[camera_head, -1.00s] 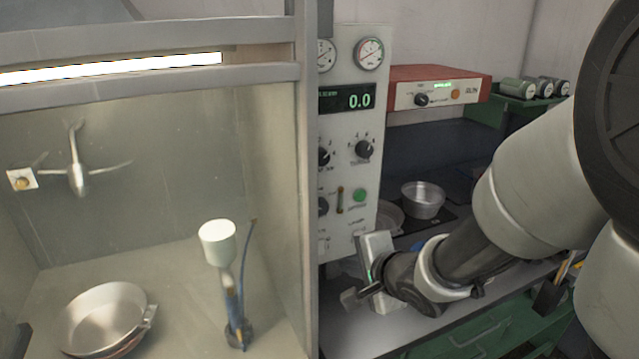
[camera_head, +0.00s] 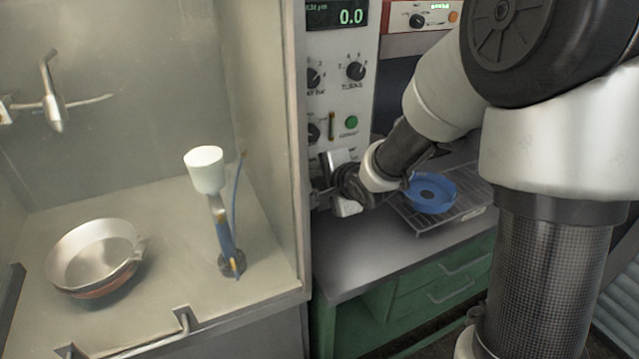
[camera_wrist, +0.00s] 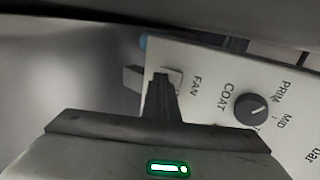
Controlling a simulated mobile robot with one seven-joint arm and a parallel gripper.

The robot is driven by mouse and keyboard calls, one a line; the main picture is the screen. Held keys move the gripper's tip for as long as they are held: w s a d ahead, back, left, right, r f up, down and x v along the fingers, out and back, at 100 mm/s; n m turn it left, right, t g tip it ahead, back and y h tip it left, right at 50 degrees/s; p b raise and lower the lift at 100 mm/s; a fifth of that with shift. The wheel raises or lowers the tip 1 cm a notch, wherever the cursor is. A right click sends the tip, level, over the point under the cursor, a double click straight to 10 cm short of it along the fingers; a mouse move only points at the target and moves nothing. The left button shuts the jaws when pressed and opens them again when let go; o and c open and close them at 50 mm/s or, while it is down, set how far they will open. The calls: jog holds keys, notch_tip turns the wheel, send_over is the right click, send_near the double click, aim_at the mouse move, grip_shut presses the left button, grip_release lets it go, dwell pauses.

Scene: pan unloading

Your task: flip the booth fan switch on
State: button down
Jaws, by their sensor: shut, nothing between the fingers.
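The control panel (camera_head: 325,95) of the booth is white, with knobs, a green button and a display reading 0.0. In the wrist view the panel (camera_wrist: 205,85) appears turned, with the label FAN beside a small pale switch plate (camera_wrist: 174,74). My gripper (camera_wrist: 162,78) is shut and empty, its dark fingertips right in front of that plate. A grey block (camera_wrist: 132,78) shows just left of the fingertips; I cannot tell if it is the switch lever. In the head view my gripper (camera_head: 318,196) is at the panel's lower edge and hides the switch. Contact and switch position are unclear.
The spray booth (camera_head: 150,290) at left holds a metal pan (camera_head: 95,255) and a white-cupped stand (camera_head: 205,170). A blue round piece (camera_head: 432,194) lies on a wire rack (camera_head: 462,212) right of my gripper. The grey bench top (camera_head: 360,255) in front is clear.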

jog(key=shift+w+a+b, duration=0.1)
jog(key=shift+w+b, duration=0.05)
jog(key=shift+b, duration=0.5)
jog(key=shift+w+r+t+p, duration=0.1)
jog(key=shift+r+t+p, duration=0.2)
jog(key=shift+r+p, duration=0.7)
jog(key=shift+f, duration=0.1)
